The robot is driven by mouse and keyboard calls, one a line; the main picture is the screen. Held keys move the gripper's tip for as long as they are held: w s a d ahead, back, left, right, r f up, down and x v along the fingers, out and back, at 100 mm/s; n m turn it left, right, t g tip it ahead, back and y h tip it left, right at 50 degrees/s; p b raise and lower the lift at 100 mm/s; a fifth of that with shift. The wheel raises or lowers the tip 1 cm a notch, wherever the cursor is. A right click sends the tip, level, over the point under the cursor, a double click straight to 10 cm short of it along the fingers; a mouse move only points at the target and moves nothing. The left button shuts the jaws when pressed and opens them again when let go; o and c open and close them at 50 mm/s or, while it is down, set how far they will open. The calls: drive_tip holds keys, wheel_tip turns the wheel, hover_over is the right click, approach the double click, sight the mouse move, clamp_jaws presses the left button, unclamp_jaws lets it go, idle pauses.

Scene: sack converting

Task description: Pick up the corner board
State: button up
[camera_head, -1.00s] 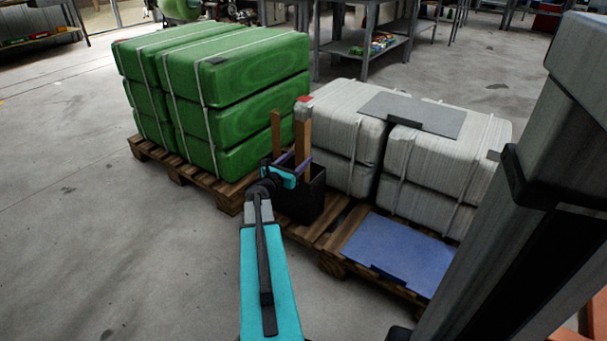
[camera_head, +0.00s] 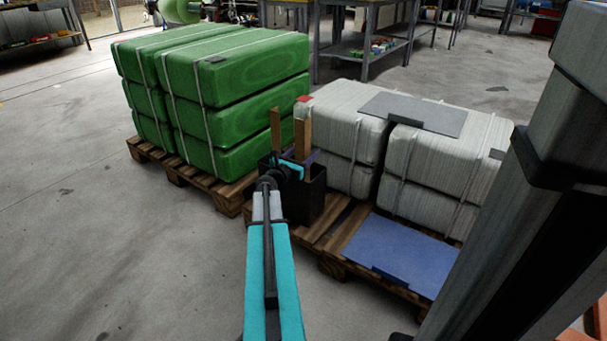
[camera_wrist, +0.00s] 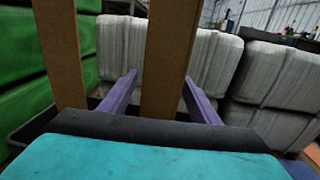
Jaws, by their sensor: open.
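Two brown corner boards stand upright in a black bin (camera_head: 306,200) on the pallet. The right board (camera_head: 302,138) is in front of the white sacks; the left board (camera_head: 275,130) stands a little apart from it. My gripper (camera_head: 298,158) is at the bin's mouth, with purple fingers. In the wrist view my gripper (camera_wrist: 160,92) is open, with one finger on each side of the right board (camera_wrist: 170,55). Gaps show between board and fingers. The left board (camera_wrist: 60,55) is outside the left finger. The boards' lower ends are hidden.
Strapped green sacks (camera_head: 235,65) are stacked on a pallet to the left. White sacks (camera_head: 345,110) stand behind and right of the bin, with a grey sheet (camera_head: 415,113) on top. A blue panel (camera_head: 400,252) lies in front of them. The floor at left is clear.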

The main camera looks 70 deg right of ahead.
drive_tip(key=shift+c, duration=0.2)
clamp_jaws()
drive_tip(key=shift+r, duration=0.1)
wheel_tip(320, 180, up, 28)
drive_tip(key=p, duration=1.2)
